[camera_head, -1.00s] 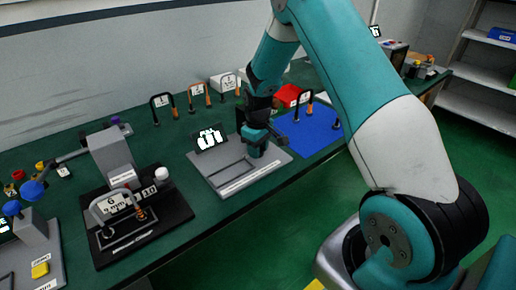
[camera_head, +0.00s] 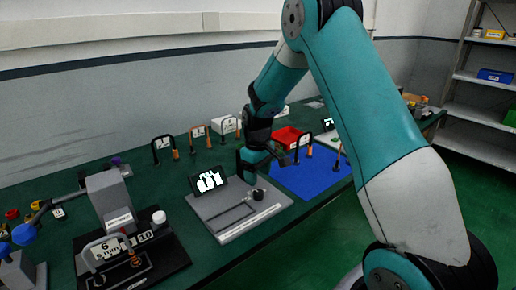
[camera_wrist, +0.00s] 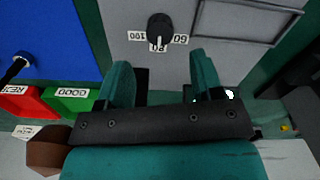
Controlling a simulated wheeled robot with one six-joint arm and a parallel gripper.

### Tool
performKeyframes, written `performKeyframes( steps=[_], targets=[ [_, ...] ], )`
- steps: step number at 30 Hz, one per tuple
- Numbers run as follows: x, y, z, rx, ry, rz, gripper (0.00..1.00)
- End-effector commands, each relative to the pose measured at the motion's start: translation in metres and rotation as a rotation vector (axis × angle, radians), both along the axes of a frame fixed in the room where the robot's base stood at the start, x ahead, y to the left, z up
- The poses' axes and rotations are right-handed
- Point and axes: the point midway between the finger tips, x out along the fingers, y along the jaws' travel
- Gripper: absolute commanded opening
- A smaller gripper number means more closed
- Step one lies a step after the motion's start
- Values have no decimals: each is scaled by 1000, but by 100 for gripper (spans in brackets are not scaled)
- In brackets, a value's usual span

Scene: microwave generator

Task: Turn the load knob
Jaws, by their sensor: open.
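The load knob is a small black knob (camera_wrist: 158,28) on a grey panel (camera_wrist: 212,75). In the wrist view it sits at the top middle, beside white labels that read 100, 80 and 60. My gripper (camera_wrist: 161,68) is open and empty. The knob shows beyond the fingertips, between their lines and apart from them. In the head view the knob (camera_head: 258,194) stands at the right side of the grey panel, and my gripper (camera_head: 258,165) hangs just behind it. A dark display (camera_head: 208,181) with white figures stands at the panel's back edge.
A blue mat (camera_head: 310,178) with a red tray (camera_head: 289,138) and dark-and-orange hooked pieces lies to the right. A black-based device (camera_head: 125,235) stands to the left. Several hooked pieces and white boxes (camera_head: 228,124) line the back of the green table.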

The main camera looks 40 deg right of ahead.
Motion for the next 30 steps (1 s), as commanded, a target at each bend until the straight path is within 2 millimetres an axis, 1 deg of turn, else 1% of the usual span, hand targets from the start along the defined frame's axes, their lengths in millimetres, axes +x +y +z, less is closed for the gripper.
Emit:
performKeyframes(
  steps=[1,6,9,12,15,18,30],
  targets=[
    [1,0,13,-1,-7,0,60],
    [1,0,56,-1,-6,0,60],
    [0,0,76,-1,-4,0,60],
    [1,0,91,-1,-3,0,60],
    [0,0,101,0,-2,0,60],
    [0,0,105,0,0,0,60],
    [0,0,106,0,0,0,60]
  ],
)
